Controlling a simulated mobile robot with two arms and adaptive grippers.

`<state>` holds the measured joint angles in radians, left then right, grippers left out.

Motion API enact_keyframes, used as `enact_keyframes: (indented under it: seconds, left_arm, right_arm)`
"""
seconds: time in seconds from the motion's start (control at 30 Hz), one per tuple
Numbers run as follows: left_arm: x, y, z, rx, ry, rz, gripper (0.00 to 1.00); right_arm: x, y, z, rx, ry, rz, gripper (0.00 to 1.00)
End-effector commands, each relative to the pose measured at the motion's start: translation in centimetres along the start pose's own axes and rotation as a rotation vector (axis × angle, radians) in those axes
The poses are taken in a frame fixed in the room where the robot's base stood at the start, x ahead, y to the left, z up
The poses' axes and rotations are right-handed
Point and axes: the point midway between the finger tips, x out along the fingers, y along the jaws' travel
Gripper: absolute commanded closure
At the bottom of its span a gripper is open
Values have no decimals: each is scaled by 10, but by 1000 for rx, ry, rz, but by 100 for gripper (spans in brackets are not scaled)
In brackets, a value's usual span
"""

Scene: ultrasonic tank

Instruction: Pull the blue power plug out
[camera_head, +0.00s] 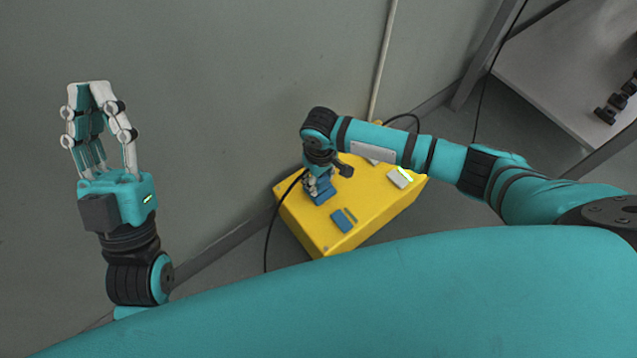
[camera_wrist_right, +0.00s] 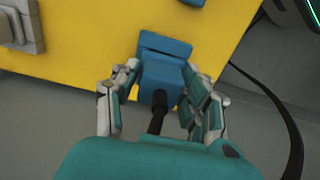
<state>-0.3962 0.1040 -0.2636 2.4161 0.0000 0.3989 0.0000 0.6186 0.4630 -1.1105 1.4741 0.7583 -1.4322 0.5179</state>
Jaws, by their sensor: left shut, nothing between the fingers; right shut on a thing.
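The blue power plug (camera_wrist_right: 161,76) is at the blue socket (camera_wrist_right: 165,47) on the yellow box (camera_head: 367,207). My right gripper (camera_wrist_right: 160,84) has its fingers on both sides of the plug and is shut on it. A dark cable comes out of the plug toward my wrist. In the head view my right gripper (camera_head: 318,186) is over the left part of the box and hides most of the plug. Whether the plug is fully seated cannot be told. My left gripper (camera_head: 90,92) is raised at the left, away from the box, shut and empty.
A second blue socket (camera_head: 343,220) and a pale grey block (camera_head: 399,177) are on the box top. A black cable (camera_head: 268,238) hangs at the box's left side. A grey wall stands behind, and a grey table (camera_head: 560,70) is at the upper right.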

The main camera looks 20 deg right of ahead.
Motion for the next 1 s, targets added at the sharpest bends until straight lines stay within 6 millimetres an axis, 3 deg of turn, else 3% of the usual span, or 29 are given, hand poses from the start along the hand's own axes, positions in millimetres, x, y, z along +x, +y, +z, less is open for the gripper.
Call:
enact_keyframes:
  seconds: [1.0]
  left_arm:
    - [-2, -5, 40, 12, -242, -9, 100]
  right_arm:
    - [-10, 0, 0, 0, 0, 0, 100]
